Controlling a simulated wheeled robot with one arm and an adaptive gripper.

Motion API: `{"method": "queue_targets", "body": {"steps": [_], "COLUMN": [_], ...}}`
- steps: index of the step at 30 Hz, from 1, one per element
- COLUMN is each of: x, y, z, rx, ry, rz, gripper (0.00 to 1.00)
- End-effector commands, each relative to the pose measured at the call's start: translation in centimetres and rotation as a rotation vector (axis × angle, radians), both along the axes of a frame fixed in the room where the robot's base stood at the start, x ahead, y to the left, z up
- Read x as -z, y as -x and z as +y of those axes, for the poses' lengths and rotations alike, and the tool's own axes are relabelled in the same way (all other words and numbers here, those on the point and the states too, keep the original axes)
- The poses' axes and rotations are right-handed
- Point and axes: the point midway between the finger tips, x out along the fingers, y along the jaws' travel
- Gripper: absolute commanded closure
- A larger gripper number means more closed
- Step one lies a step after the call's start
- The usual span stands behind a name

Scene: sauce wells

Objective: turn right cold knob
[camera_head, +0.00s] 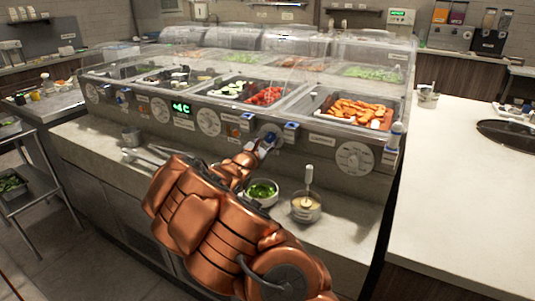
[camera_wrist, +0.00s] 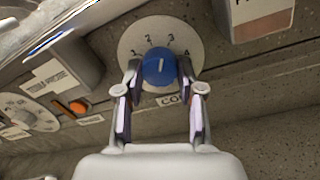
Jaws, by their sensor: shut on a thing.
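The right cold knob is a blue round knob (camera_wrist: 160,66) on a pale numbered dial plate (camera_wrist: 133,42), with part of a label below it. In the wrist view my gripper (camera_wrist: 160,78) has its two fingers on either side of the knob, closed on it. The white pointer mark on the knob points roughly up in that view. In the head view my gripper (camera_head: 266,143) reaches the front panel right of the middle, and the knob is mostly hidden behind it.
A green display (camera_head: 181,107) and white dials (camera_head: 208,121) sit left on the panel; another dial (camera_head: 355,158) is at the right. Food wells with clear covers lie above.

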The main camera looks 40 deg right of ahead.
Motion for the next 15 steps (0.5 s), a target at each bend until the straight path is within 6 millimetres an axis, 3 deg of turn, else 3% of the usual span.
{"method": "queue_targets", "body": {"steps": [15], "x": [0.16], "y": [0.01], "z": [-0.03], "rx": [0.001], "ry": [-0.057], "rz": [-0.192], "gripper": [0.97]}}
